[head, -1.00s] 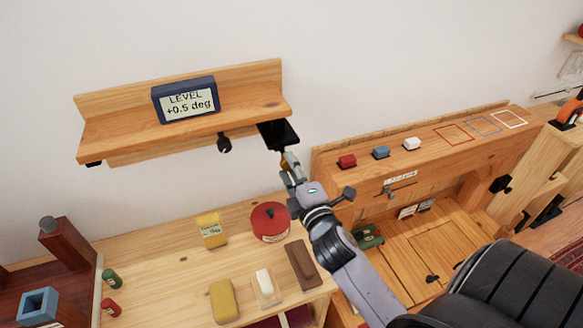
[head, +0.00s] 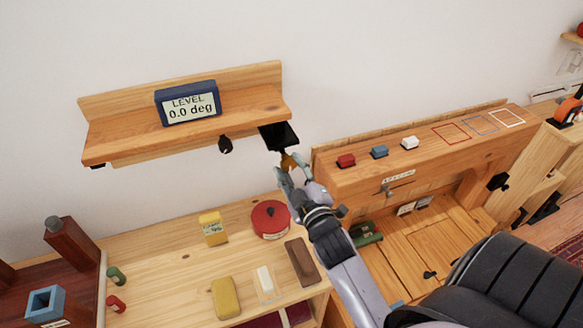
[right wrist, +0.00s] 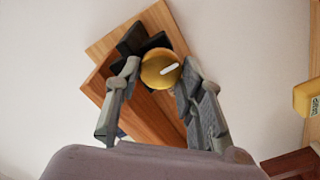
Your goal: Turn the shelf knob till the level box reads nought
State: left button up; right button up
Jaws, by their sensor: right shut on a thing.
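The level box (head: 188,103) is a blue box on the wooden wall shelf (head: 240,108), and its screen reads 0.0 deg. The shelf knob (right wrist: 161,69) is a round brass knob with a white mark, under the shelf's right end by a black bracket (head: 279,136). In the head view the knob is mostly hidden by my right gripper (head: 288,170). In the right wrist view my right gripper's fingers (right wrist: 156,78) are on either side of the knob and shut on it. My left gripper is not in view.
Below is a wooden bench with a red round tin (head: 270,219), a yellow box (head: 213,228), a yellow block (head: 226,298) and a brown block (head: 301,262). At right, a wooden ledge (head: 460,150) carries small red, blue and white blocks. The wall between shelf and bench is bare.

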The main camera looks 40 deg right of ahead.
dwell(0.3)
jog(key=o, duration=1.1)
jog(key=shift+o, duration=0.2)
jog(key=v, duration=1.2)
